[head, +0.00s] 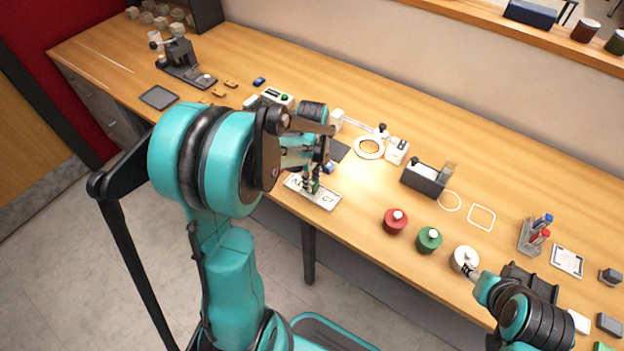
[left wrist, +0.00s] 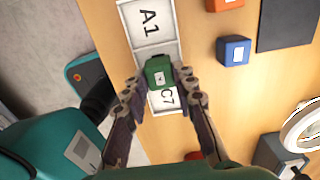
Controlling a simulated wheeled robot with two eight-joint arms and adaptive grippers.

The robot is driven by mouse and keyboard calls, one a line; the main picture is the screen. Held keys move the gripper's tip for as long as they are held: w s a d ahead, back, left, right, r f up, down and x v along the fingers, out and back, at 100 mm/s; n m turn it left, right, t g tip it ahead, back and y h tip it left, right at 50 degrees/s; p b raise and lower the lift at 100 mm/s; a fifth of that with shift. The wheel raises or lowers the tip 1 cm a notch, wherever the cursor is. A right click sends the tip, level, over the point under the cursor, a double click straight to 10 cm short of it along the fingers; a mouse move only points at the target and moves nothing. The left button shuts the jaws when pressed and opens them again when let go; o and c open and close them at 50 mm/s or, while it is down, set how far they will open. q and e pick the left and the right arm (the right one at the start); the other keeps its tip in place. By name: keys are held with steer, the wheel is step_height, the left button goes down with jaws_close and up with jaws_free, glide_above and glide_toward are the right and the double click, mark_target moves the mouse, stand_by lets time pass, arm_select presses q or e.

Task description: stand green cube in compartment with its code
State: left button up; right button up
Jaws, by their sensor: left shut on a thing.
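My left gripper (left wrist: 160,78) is shut on the green cube (left wrist: 159,70), which has a white label on its face too small to read. The white tray (left wrist: 148,28) lies below, with labels "A1" and "C7". The cube is over the tray, between the two labels and close to C7. Whether it touches the tray floor is not clear. In the head view my left gripper (head: 316,172) is over the tray (head: 325,201), at the table's front edge. My right gripper (head: 470,269) is at a white round pot (head: 463,257); its fingers are too small to judge.
Red (head: 395,221) and green (head: 428,239) pots stand right of the tray in the head view. A black holder (head: 423,180) stands behind.

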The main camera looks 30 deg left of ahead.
arm_select(q)
steer(key=shift+f+b, duration=0.45)
stand_by(1.0)
steer(key=o, duration=1)
steer(key=shift+r, duration=0.1)
step_height(320, 180, up, 12)
steer(key=s+d+n+t, duration=0.7)
steer(key=s+d+n, duration=0.3)
steer(key=n, duration=0.8)
steer(key=shift+s+d+n, duration=0.3)
steer(key=shift+s+n, duration=0.1)
steer(key=shift+s, duration=0.05)
